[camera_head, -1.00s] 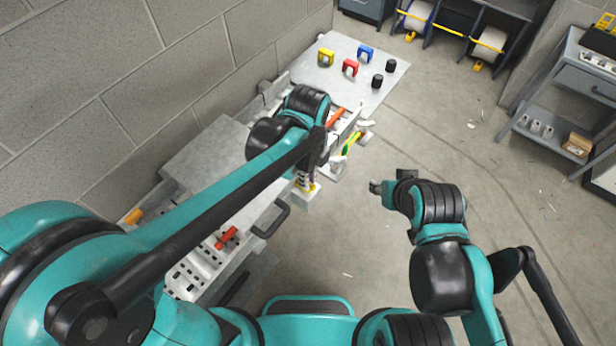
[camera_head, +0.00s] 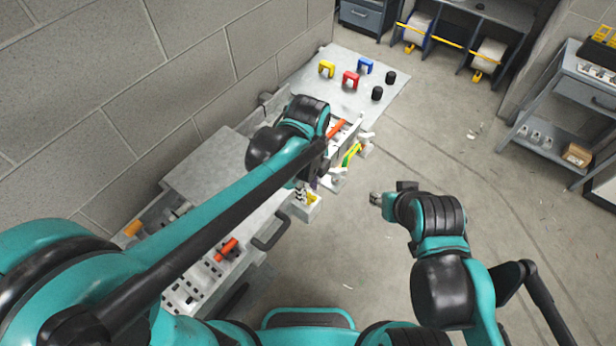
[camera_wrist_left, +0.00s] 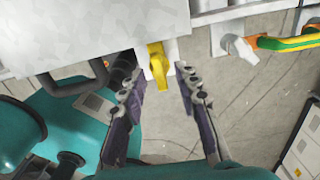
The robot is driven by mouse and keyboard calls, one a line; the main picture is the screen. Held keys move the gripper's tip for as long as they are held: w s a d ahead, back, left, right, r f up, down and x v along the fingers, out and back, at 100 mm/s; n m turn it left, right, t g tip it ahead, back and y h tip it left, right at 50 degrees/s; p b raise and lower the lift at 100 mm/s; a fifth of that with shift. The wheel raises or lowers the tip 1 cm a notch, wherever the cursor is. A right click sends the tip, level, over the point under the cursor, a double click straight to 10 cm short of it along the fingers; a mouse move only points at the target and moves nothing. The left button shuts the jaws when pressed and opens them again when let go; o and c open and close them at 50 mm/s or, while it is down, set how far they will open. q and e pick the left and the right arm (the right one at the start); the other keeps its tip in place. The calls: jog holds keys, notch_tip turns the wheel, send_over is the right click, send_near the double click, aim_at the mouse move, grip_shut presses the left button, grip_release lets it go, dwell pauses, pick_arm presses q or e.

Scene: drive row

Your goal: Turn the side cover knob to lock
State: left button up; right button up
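The side cover knob (camera_wrist_left: 158,66) is a yellow handle on a small white block at the edge of the light grey cover (camera_wrist_left: 90,30), seen in the left wrist view. It points up and down in that picture. My left gripper (camera_wrist_left: 160,74) is open, with its two dark fingers on either side of the knob's lower end. I cannot tell whether either finger touches it. In the head view, my left gripper (camera_head: 303,193) is at the cabinet's side, with its wrist hiding most of the knob. My right gripper (camera_head: 377,199) hangs over bare floor, and its finger gap is unclear.
A black bar handle (camera_head: 271,232) sticks out beside the knob. Green-yellow cable (camera_head: 353,152) is beyond it. Orange handles (camera_head: 226,249) show in the open cabinet parts. A board with coloured clips (camera_head: 350,80) lies farther back.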

aim_at(308, 193)
pick_arm(q)
notch_tip(308, 193, up, 11)
jog(key=shift+r, duration=0.15)
